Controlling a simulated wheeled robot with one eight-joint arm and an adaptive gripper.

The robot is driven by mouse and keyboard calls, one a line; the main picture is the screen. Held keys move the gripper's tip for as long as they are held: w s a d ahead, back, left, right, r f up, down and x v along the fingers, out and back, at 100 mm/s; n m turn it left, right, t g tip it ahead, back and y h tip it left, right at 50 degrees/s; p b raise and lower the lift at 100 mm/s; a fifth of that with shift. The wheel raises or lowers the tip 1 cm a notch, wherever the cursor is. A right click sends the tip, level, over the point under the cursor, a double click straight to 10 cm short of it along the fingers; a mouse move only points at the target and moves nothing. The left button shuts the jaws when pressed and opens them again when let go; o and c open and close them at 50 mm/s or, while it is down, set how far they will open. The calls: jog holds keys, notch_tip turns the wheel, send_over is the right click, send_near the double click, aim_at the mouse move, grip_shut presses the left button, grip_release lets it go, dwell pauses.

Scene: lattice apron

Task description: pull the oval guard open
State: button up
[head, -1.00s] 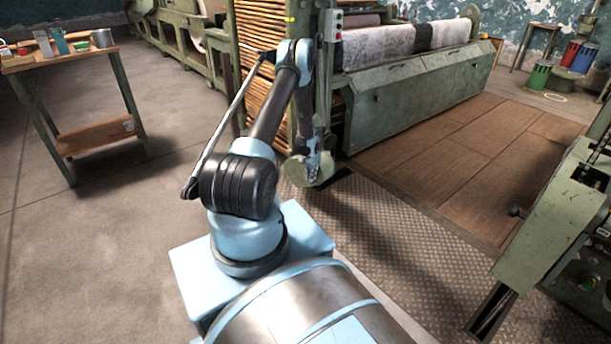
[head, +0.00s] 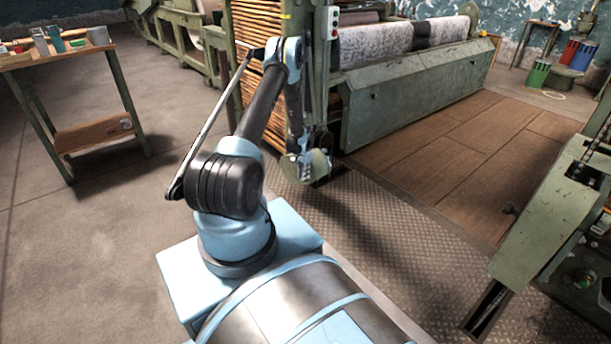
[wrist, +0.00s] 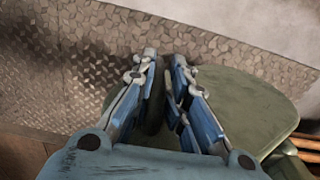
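The oval guard (head: 319,166) is a green rounded plate low at the near end of the tall green machine frame. In the wrist view its flat face (wrist: 245,105) spreads to the right of and behind my fingers. The exact contact is partly hidden by the fingers.
A long green machine with a patterned roll (head: 380,45) stands behind. Stacked wooden slats (head: 262,60) are beside the frame. A work table (head: 75,60) is at the left and another green machine (head: 545,215) at the right. The ribbed metal floor (head: 385,215) in front is clear.

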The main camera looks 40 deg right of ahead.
jog(key=shift+s, duration=0.1)
dwell(0.3)
jog(key=shift+r, duration=0.15)
notch_tip(320, 180, up, 12)
jog(key=shift+f, duration=0.15)
dwell(0.5)
dwell(0.4)
